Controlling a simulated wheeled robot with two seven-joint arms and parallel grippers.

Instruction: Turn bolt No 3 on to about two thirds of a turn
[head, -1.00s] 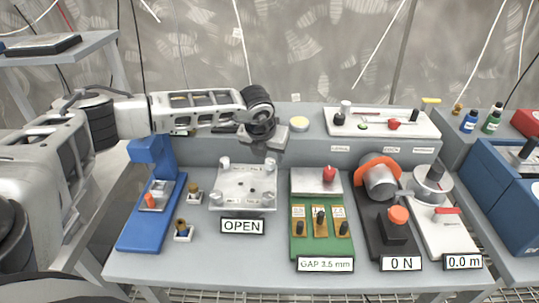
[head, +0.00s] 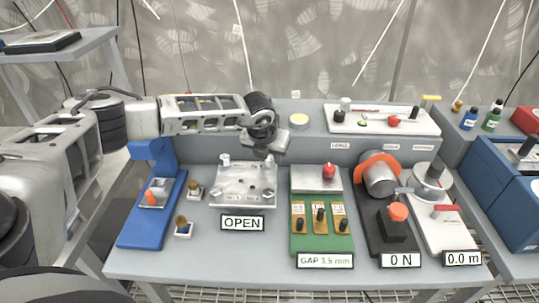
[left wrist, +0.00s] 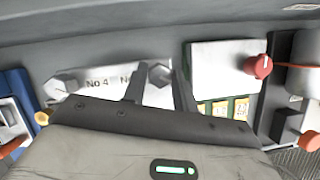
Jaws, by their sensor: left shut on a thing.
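The grey bolt plate (head: 245,186) lies on the bench behind the "OPEN" sign (head: 242,223). My left gripper (head: 267,157) reaches down from behind to the plate's back right corner. In the left wrist view, its two fingers (left wrist: 157,82) stand on either side of a hex-headed bolt (left wrist: 159,74) and are shut on it. The label beside that bolt is partly hidden by a finger, so its number cannot be read. Another bolt (left wrist: 62,84) next to the "No 4" label stands free at the plate's left; it shows at the back left in the head view (head: 225,160).
A blue press-like stand (head: 152,205) and small brass-topped parts (head: 184,225) stand left of the plate. A green gap board (head: 320,240) with a red knob (head: 329,171) is close on the right. A raised ledge (head: 310,148) runs behind.

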